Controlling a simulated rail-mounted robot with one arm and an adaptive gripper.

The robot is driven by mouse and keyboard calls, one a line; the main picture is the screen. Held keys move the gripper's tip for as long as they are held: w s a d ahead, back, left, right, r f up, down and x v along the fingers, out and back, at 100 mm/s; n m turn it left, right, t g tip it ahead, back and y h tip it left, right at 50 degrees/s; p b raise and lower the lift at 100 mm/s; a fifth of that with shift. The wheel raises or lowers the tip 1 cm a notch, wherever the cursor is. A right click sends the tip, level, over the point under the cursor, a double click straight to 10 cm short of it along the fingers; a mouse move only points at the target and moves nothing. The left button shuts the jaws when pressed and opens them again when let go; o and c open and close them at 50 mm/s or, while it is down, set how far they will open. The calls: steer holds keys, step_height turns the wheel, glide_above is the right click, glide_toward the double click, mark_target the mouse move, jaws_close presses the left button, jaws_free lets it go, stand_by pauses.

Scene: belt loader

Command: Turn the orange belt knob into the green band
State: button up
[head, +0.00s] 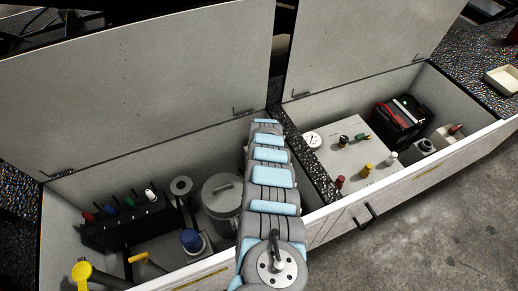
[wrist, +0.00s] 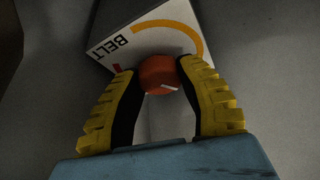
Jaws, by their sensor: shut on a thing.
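The orange belt knob (wrist: 156,77) shows in the wrist view, with a short white pointer line near its lower right edge. It stands by a white plate (wrist: 125,52) that reads BELT and carries a yellow-orange arc and a small red mark. My gripper (wrist: 158,68) has its two yellow-backed fingers on either side of the knob and is shut on it. No green band shows; part of the dial is hidden behind the knob and fingers. In the head view I cannot make out the knob or my fingertips.
In the head view, open bins hold a grey lidded pot (head: 222,197), a black rack (head: 125,226), a blue-capped item (head: 191,240) and a black-and-red box (head: 399,118). Raised lids (head: 150,85) stand behind. The floor (head: 430,215) at the right front is clear.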

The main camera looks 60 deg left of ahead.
steer(key=shift+f, duration=0.1)
steer(key=o, duration=1.2)
steer(key=shift+r, duration=0.95)
steer(key=shift+s+d+r, duration=0.1)
steer(key=shift+d+r, duration=0.4)
steer(key=shift+v, duration=4.4)
